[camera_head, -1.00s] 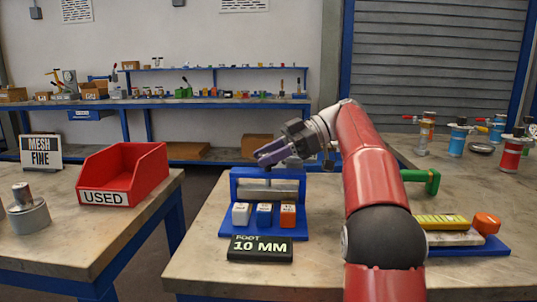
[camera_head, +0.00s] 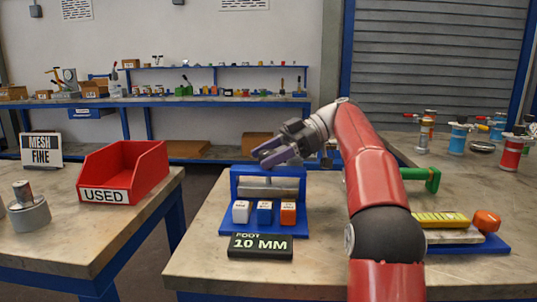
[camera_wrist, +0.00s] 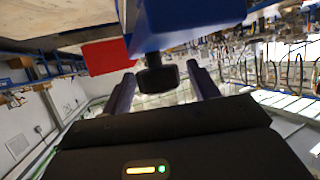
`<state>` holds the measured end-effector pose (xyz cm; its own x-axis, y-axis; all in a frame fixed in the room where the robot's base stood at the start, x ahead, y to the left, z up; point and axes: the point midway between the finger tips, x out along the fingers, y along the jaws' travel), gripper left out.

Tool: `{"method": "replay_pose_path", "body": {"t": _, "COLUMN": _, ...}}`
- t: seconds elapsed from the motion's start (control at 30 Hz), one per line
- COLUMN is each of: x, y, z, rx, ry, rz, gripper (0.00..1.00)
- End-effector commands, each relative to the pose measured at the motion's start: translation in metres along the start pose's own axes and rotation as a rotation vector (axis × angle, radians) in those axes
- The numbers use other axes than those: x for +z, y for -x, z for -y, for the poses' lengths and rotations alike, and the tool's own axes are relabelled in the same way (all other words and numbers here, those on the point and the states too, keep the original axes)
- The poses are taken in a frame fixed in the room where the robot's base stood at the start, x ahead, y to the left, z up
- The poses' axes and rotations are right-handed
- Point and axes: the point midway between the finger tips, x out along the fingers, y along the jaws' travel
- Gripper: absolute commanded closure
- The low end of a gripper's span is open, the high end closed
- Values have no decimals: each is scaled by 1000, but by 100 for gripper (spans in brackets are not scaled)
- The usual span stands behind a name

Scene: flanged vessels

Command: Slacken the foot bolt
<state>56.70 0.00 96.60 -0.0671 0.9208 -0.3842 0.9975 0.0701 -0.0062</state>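A sign reading "FOOT 10 MM" (camera_head: 260,247) lies in front of a blue rack (camera_head: 222,226). The rack carries a white block (camera_head: 241,212), a blue block (camera_head: 264,213) and an orange block (camera_head: 288,213), with a grey bar behind. My gripper (camera_head: 264,157), with purple fingers, is above the rack's back frame, pointing left. In the wrist view its two fingers (camera_wrist: 162,88) stand apart. A dark squarish piece (camera_wrist: 158,76) shows between them, below a large blue part; I cannot tell whether they touch it. I cannot make out a foot bolt in either view.
A red bin marked "USED" (camera_head: 127,172) and a "MESH FINE" sign (camera_head: 42,149) stand on the left table. Flanged vessels (camera_head: 458,138) stand at the back right. A green handle (camera_head: 424,179) and a yellow-topped block (camera_head: 441,220) are right of my arm.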

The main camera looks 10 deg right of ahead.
Motion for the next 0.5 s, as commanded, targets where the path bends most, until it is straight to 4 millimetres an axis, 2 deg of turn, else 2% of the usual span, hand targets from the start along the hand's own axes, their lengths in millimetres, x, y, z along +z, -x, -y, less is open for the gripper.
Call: {"method": "replay_pose_path", "body": {"t": 0.5, "x": -3, "y": 0, "z": 0, "rx": 18, "ry": -2, "rz": 1, "gripper": 40}}
